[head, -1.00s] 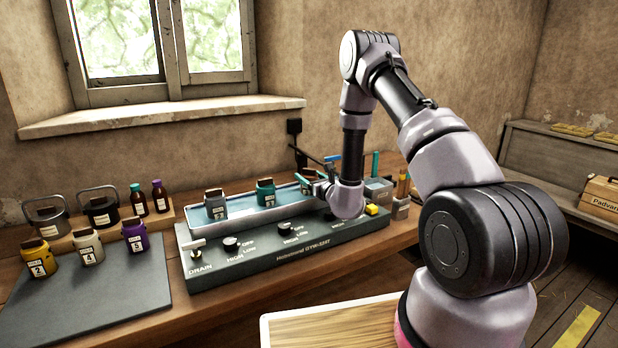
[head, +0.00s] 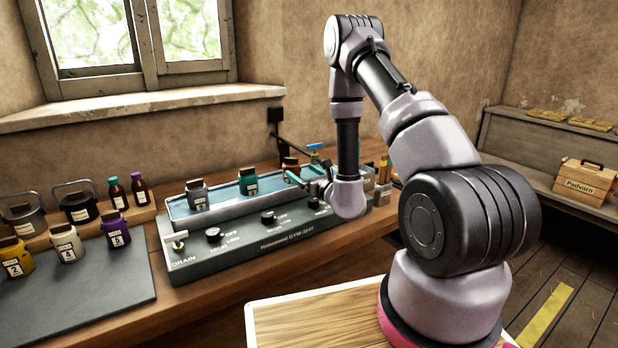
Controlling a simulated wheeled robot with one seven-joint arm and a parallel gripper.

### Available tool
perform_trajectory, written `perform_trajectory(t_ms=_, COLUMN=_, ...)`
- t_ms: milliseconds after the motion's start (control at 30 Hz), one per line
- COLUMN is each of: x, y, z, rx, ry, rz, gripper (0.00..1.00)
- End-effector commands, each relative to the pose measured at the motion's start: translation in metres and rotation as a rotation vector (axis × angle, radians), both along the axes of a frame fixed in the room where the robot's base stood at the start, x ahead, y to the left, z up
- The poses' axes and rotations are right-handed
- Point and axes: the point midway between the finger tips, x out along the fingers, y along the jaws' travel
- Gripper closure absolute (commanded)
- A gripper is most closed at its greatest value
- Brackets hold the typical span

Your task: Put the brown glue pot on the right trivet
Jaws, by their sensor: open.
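A brown-orange pot (head: 290,164), which looks like the brown glue pot, stands at the right part of the long water bath (head: 222,203). It is partly hidden behind my gripper. My gripper (head: 300,173) is open, its teal fingers low over the right end of the bath, in front of and close to this pot. I cannot tell whether they touch it. Two flat yellowish slabs lie on the bench at the back right and may be the trivets; the right one (head: 591,124) is bare.
A grey pot (head: 197,195) and a teal pot (head: 248,181) stand in the bath. The control panel (head: 265,243) with knobs fronts it. Several pots and bottles stand on the left around a dark mat (head: 75,290). A wooden box (head: 585,182) sits on the right bench.

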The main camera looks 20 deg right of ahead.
Motion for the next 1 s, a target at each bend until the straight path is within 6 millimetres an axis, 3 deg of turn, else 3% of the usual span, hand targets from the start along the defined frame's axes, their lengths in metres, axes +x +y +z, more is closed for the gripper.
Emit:
perform_trajectory(t_ms=133, x=-0.023, y=-0.008, z=-0.001, rx=0.000, ry=0.003, rz=-0.002, gripper=0.00)
perform_trajectory(t_ms=333, x=-0.034, y=-0.006, z=0.009, rx=0.004, ry=-0.011, rz=0.026, gripper=0.00)
perform_trajectory(t_ms=467, x=-0.035, y=0.025, z=0.056, rx=0.017, ry=-0.066, rz=0.179, gripper=0.00)
perform_trajectory(t_ms=567, x=-0.049, y=0.064, z=0.113, rx=0.006, ry=-0.132, rz=0.386, gripper=0.00)
perform_trajectory(t_ms=700, x=-0.096, y=0.113, z=0.184, rx=-0.083, ry=-0.215, rz=0.703, gripper=0.00)
perform_trajectory(t_ms=800, x=-0.140, y=0.135, z=0.220, rx=-0.201, ry=-0.264, rz=0.910, gripper=0.00)
perform_trajectory(t_ms=1000, x=-0.230, y=0.143, z=0.255, rx=-0.558, ry=-0.332, rz=1.243, gripper=0.00)
